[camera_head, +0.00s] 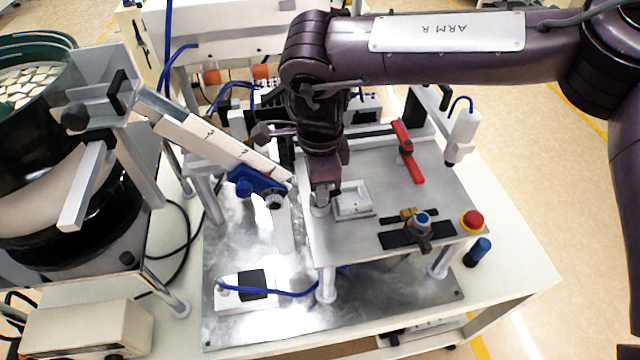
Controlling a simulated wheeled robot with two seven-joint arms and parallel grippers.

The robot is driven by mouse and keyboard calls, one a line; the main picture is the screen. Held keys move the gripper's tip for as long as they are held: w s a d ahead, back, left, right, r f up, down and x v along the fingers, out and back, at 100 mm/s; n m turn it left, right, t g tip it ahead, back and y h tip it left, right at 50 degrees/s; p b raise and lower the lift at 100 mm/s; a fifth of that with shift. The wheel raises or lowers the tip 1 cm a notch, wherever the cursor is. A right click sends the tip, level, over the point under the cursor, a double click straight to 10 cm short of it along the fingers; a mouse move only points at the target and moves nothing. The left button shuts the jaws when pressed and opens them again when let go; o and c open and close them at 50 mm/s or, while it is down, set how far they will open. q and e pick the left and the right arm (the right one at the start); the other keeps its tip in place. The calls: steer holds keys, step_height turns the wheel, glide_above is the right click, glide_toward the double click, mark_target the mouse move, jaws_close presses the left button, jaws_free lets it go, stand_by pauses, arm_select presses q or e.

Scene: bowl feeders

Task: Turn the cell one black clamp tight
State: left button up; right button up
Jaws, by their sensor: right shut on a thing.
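My right gripper (322,190) points down at the left part of the raised grey plate (375,215), just left of a small white block (351,200). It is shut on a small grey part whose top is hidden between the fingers. No black clamp shows clearly at the fingertips; the gripper and wrist cover that spot. A black fixture (405,238) with a blue-topped knob (421,219) sits near the plate's front edge, apart from the gripper. A black knob (75,116) is on the feeder bracket at left. I cannot tell which is the named clamp. My left gripper is out of view.
A sloping white chute (220,145) ends close left of my right gripper, with a blue bracket (257,182) under it. A red lever (407,150), a white upright device (463,135) and a red button (471,221) stand to the right.

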steer(key=shift+m, duration=0.6)
steer(key=shift+r, duration=0.1)
steer(key=o, duration=1)
steer(key=shift+c, duration=0.2)
steer(key=shift+r+b, duration=0.35)
steer(key=shift+r, duration=0.05)
step_height(320, 180, up, 7)
steer(key=shift+b, duration=0.6)
